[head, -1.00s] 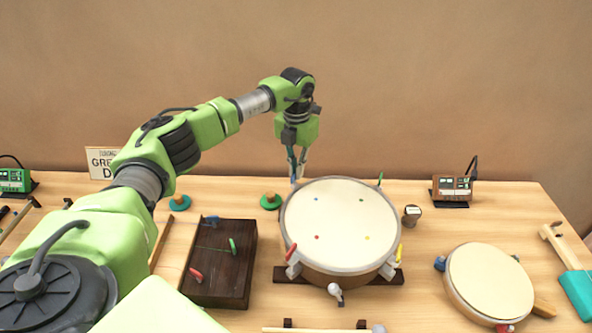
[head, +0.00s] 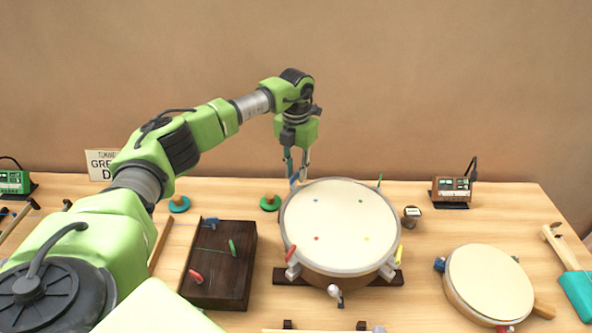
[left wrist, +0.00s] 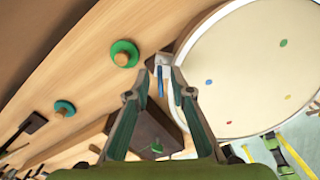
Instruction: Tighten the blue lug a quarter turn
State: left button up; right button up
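The drum (head: 340,225) stands on the table with a pale head bearing small coloured dots. Its blue lug (left wrist: 161,82) is at the far-left rim; in the head view only a bit of blue shows there between my fingers. My left gripper (head: 297,176) points down over that rim. In the left wrist view its two fingers (left wrist: 161,66) stand apart on either side of the blue lug, with a visible gap. The lug's handle lies nearly along the line between the fingers. My right gripper is in neither view.
A dark wooden box (head: 220,290) with coloured pegs lies left of the drum. Green-and-wood knobs (head: 270,202) stand behind it. Red (head: 291,252) and yellow (head: 399,252) lugs stick up in front.

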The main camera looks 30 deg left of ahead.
aim_at(296, 173)
pick_arm(q)
notch_tip(296, 173, up, 12)
dwell(0.5)
dwell(0.3)
